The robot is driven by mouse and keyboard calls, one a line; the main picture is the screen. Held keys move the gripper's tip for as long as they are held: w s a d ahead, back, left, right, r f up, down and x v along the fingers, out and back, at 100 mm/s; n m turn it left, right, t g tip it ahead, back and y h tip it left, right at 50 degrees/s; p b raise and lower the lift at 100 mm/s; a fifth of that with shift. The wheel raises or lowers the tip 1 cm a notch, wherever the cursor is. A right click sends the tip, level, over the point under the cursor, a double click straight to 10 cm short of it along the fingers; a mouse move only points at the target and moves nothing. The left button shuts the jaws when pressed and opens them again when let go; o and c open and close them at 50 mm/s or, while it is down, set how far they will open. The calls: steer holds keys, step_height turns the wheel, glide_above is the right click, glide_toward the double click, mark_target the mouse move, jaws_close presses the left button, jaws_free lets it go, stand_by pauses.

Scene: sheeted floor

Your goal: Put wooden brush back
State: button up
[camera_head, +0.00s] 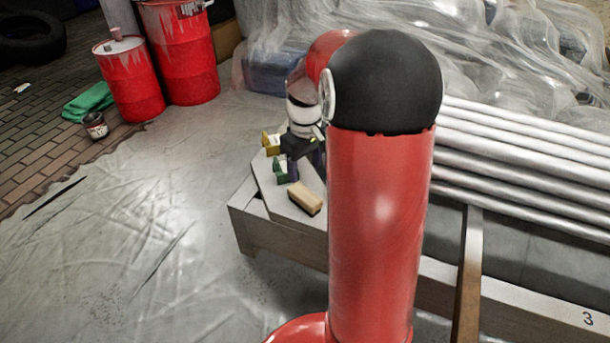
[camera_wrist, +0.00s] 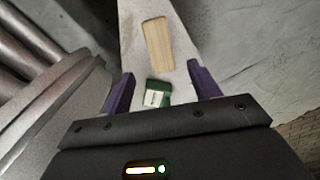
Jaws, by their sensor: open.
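The wooden brush appears to be the tan block (camera_head: 305,198) lying on the near end of a pale narrow board (camera_head: 267,181). In the wrist view the tan block (camera_wrist: 158,44) lies beyond my fingertips. My gripper (camera_wrist: 160,70) is open, its two purple fingers apart with nothing held. A green box with a white label (camera_wrist: 158,92) shows between the fingers. In the head view this green box (camera_head: 280,169) sits behind the tan block, and my gripper is over the board, partly hidden by my arm.
A yellow item (camera_head: 270,144) stands at the board's far end. Red drums (camera_head: 130,80), a green cloth (camera_head: 88,101) and a can (camera_head: 95,125) are at the back left. The sheeted floor at left is clear.

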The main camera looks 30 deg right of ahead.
steer(key=s+a+r+m+t, duration=0.1)
steer(key=s+a+r+t, duration=0.2)
steer(key=s+a+r, duration=0.65)
steer(key=s+a+r+m+t, duration=0.1)
steer(key=s+a, duration=0.3)
steer(key=s, duration=0.6)
steer(key=shift+s+a+m+t, duration=0.15)
steer(key=shift+s+m+t, duration=0.3)
steer(key=shift+t, duration=0.35)
steer(key=shift+w+r, duration=0.1)
steer(key=shift+r, duration=0.1)
